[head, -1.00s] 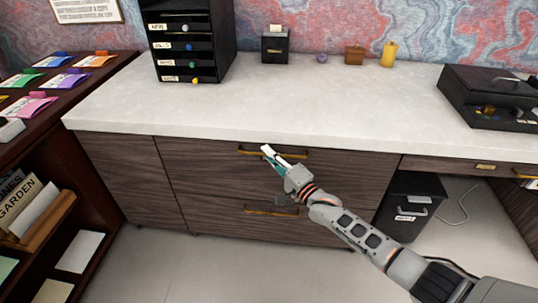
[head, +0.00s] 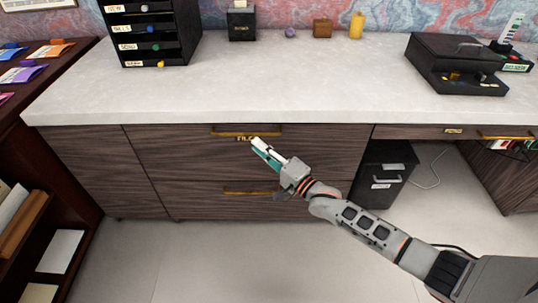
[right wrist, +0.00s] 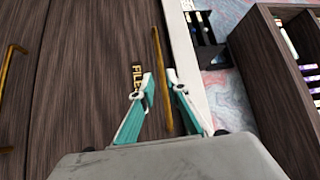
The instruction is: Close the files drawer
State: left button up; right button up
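The files drawer (head: 190,150) is the upper dark wood drawer under the white counter, with a gold bar handle (head: 230,130) and a small "FILES" label. In the head view its front looks about flush with the cabinet, and no open gap shows. My right gripper (head: 258,146) points at the drawer front just below the handle. In the right wrist view the two teal fingers of my right gripper (right wrist: 161,76) are apart, with the handle (right wrist: 158,55) showing in the gap between them. Whether they touch the handle cannot be told. My left gripper is out of view.
Below is another drawer with a gold handle (head: 238,192). A black bin-like box (head: 384,175) stands in the knee space at right. A black tray organizer (head: 150,35) and a black case (head: 455,65) sit on the counter (head: 290,90). The floor in front is clear.

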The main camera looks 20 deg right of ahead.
jog(key=shift+v, duration=1.95)
